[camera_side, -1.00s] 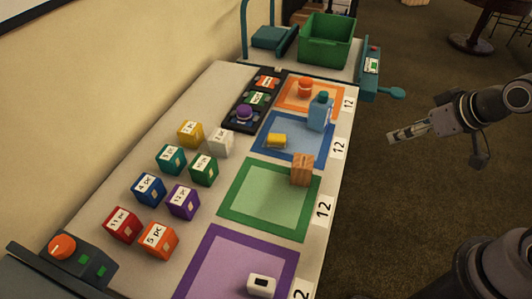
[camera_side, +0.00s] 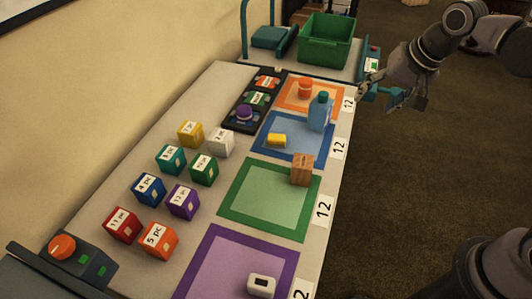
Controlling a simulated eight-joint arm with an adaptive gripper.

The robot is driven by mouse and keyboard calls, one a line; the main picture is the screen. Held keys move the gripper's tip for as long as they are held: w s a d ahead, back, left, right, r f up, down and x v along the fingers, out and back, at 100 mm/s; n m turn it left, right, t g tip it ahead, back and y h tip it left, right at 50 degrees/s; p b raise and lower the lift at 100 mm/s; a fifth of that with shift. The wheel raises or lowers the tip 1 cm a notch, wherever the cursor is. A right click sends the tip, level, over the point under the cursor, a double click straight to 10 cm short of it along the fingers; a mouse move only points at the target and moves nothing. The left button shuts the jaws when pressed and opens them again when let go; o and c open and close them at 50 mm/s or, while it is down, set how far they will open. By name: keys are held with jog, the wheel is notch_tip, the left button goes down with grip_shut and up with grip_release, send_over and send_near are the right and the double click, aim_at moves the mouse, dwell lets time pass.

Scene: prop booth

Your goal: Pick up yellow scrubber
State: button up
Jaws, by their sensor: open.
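The yellow scrubber (camera_side: 277,140) is a small yellow block lying on the blue square (camera_side: 292,153) of the table, towards its left side. A blue bottle (camera_side: 320,112) stands upright on the same square, to the right of the scrubber and farther back. My gripper (camera_side: 364,91) is open and empty near the table's right edge, close to the orange square. It is up and to the right of the scrubber, well apart from it. The fingertips are small and partly hard to make out against the teal part behind.
A brown box (camera_side: 302,170) stands at the green square's upper right corner. An orange object (camera_side: 305,88) sits on the orange square. Several labelled cubes (camera_side: 183,201) stand to the left. A black tray (camera_side: 239,119) lies behind the scrubber. A green bin (camera_side: 325,39) is at the back.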

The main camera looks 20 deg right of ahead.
jog(key=w+a+m+g, duration=0.1)
jog(key=w+a+m, duration=0.2)
jog(key=w+m, duration=0.25)
jog(key=m+g, duration=0.4)
jog(key=m, duration=0.8)
send_over(278, 137)
jog(key=f, duration=1.6)
jog(key=shift+s+d, duration=0.3)
jog(key=shift+n, duration=0.25)
jog(key=shift+w+a+f, duration=0.15)
jog(key=shift+w+f, duration=0.05)
jog(key=shift+f, duration=1.15)
jog(key=shift+w+a+f, duration=0.15)
jog(key=shift+f, duration=1.2)
jog(key=c, duration=1)
